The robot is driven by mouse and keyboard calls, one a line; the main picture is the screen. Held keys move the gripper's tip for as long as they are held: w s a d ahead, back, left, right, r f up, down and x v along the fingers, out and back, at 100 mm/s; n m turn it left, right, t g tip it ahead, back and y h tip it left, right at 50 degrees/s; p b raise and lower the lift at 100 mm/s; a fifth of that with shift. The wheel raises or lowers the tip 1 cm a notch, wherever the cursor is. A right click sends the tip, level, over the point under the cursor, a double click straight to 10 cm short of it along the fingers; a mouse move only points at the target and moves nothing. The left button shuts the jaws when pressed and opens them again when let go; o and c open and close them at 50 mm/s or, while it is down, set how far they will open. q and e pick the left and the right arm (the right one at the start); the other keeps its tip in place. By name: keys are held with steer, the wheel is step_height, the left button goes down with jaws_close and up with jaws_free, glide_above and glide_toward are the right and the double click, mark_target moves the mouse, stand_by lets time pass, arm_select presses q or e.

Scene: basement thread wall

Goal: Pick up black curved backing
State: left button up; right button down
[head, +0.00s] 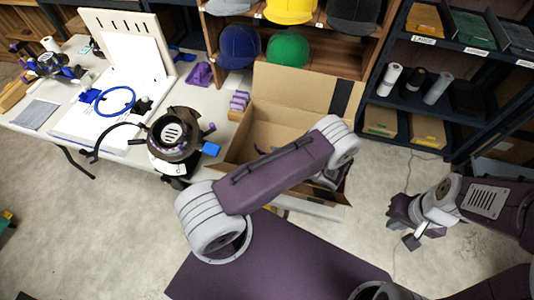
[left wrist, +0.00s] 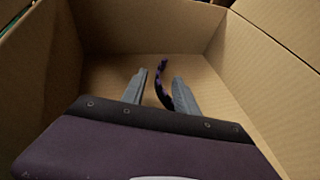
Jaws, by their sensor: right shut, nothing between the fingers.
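A thin, dark curved strip with purple marks (left wrist: 160,90), which looks like the black curved backing, is inside the cardboard box. My left gripper (left wrist: 160,77) is down in the box with its two grey fingers apart. The strip shows between the fingers, nearer the right one; I cannot tell whether it touches. In the head view, my left gripper (head: 330,180) is at the box's right side, mostly hidden by my arm, and the strip cannot be made out there. My right gripper (head: 402,226) is shut and empty over the floor at right.
The open cardboard box (head: 240,150) has its walls close around my left gripper. A white table (head: 205,100) with a round dark device (head: 172,135) stands to the left. Shelves with caps (head: 240,45) and a dark rack (head: 440,60) stand behind. The floor between box and right gripper is clear.

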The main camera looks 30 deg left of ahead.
mark_target(257, 149)
arm_select(q)
steer(key=x, duration=0.6)
steer(key=shift+w+a, duration=0.1)
steer(key=shift+a, duration=0.1)
steer(key=shift+d, duration=0.1)
steer(key=shift+c, duration=0.7)
jaws_close()
